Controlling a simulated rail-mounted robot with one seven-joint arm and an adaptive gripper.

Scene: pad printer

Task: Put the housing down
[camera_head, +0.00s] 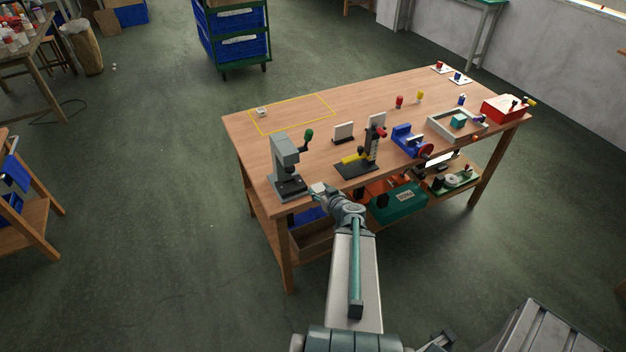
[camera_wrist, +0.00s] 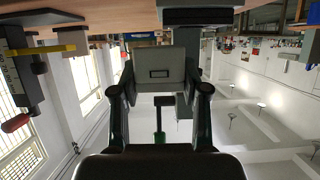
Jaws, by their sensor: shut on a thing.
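A pale grey housing (camera_wrist: 158,66) with a dark rectangular outline sits between the two fingers of my gripper (camera_wrist: 160,90) in the wrist view, which is upside down. My gripper is shut on it. In the head view my gripper (camera_head: 322,192) is at the near edge of the workbench (camera_head: 240,128), just right of the grey pad printer (camera_head: 286,158); the housing (camera_head: 318,187) shows there only as a small pale block. A yellow outlined area (camera_head: 332,101) lies on the bench's far left part, with a small pale part (camera_head: 262,112) at its left end.
The printer's green-knobbed lever (camera_head: 308,134) rises beside it. A black stand with a yellow part (camera_head: 356,167), a pale upright block (camera_head: 344,131) and a blue vise (camera_head: 406,139) stand to the right. The yellow area is mostly clear.

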